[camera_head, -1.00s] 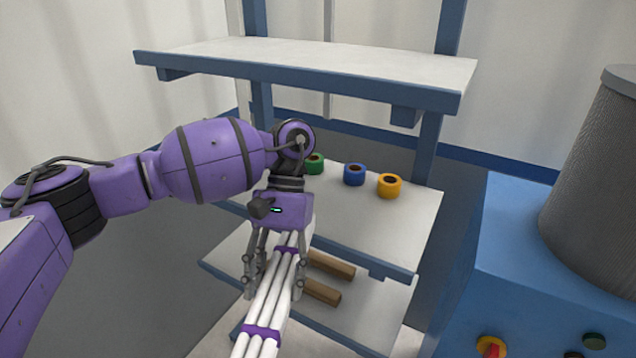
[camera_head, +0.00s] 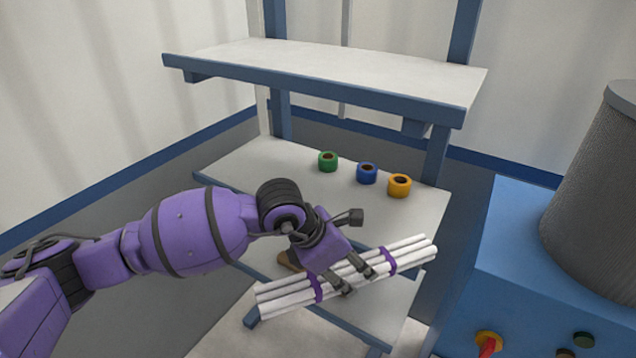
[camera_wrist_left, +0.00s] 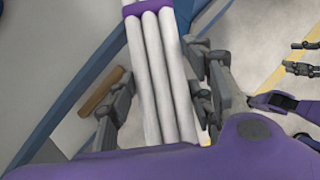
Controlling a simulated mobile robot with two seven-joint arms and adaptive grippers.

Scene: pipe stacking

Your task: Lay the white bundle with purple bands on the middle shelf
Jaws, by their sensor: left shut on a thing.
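The white bundle with purple bands (camera_head: 408,250) is several white rods, tied by two purple bands. My left gripper (camera_head: 358,283) is shut on it between the bands and holds it in the air, lying across the head view with its right end higher in the picture. The left wrist view also shows the bundle (camera_wrist_left: 158,75) between the fingers. The middle shelf (camera_head: 290,160) is behind the bundle; the arm and bundle hide part of its front edge. My right gripper (camera_wrist_left: 303,58) shows at the right of the left wrist view, fingers apart and empty.
Green (camera_head: 328,161), blue (camera_head: 367,173) and yellow (camera_head: 399,186) tape rolls stand in a row at the middle shelf's back. Its front part looks clear. The top shelf (camera_head: 330,70) is empty. Brown wood (camera_head: 290,261) lies on the lower shelf. A blue cabinet (camera_head: 520,240) stands right.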

